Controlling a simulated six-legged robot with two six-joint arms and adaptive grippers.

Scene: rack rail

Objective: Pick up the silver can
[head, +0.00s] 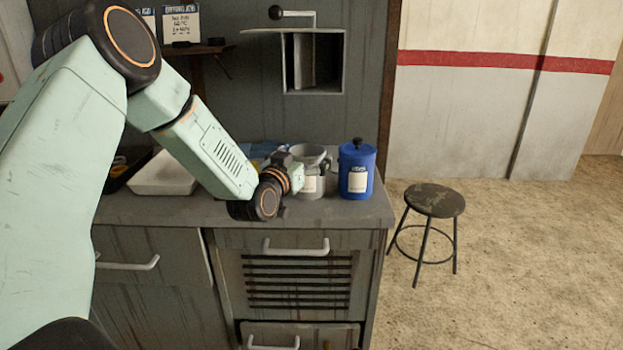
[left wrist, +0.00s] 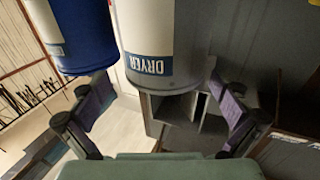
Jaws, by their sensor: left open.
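The silver can (head: 315,192) stands on the grey counter, partly hidden by my left gripper (head: 308,170). It has a pale label. In the left wrist view, the silver can (left wrist: 158,66) fills the upper middle, its label showing "DRYER". My left gripper (left wrist: 160,100) is open, with one finger on each side of the can. I cannot tell whether the fingers touch it. My right gripper is not in view.
A blue canister (head: 356,172) with a black knob stands close to the right of the can, near the counter's right end. It also shows in the left wrist view (left wrist: 78,35). A white tray (head: 163,188) lies at the left. A stool (head: 434,200) stands on the floor.

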